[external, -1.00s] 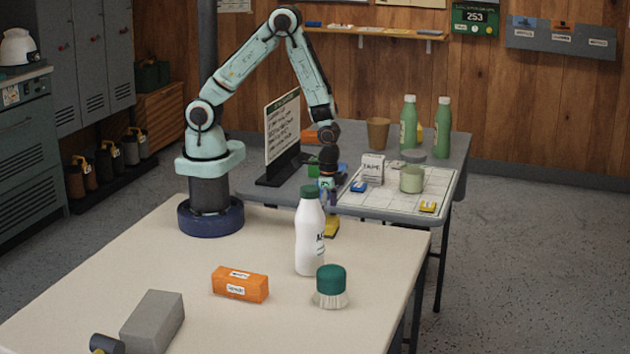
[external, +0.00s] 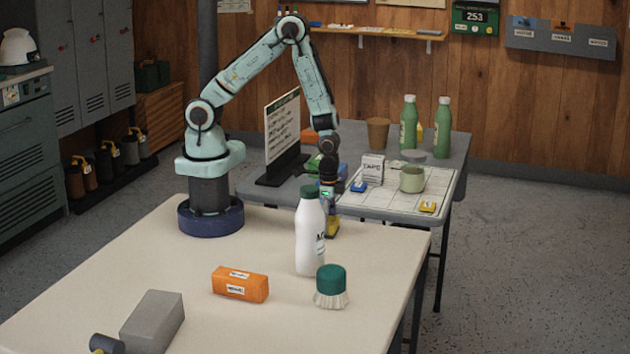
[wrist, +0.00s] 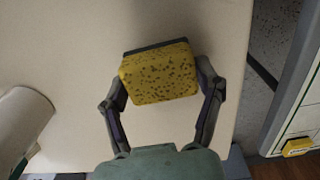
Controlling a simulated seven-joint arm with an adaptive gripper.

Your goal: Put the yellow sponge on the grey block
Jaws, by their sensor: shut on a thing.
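The yellow sponge (wrist: 160,76) has dark speckles and a dark layer along its far edge. In the wrist view it sits between the two fingers of my gripper (wrist: 163,88), which is shut on it. In the external view the sponge (external: 332,226) shows just right of the white bottle, partly hidden, below my gripper (external: 330,213). I cannot tell whether it touches the table. The grey block (external: 153,321) lies at the near left of the cream table, far from my gripper, with its top bare.
The white bottle (external: 310,235) stands close to my gripper and also shows in the wrist view (wrist: 20,125). An orange box (external: 240,285), a green-topped brush (external: 331,287) and a dark cylinder (external: 106,344) are on the cream table (external: 130,260). A grey table (external: 250,186) stands behind.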

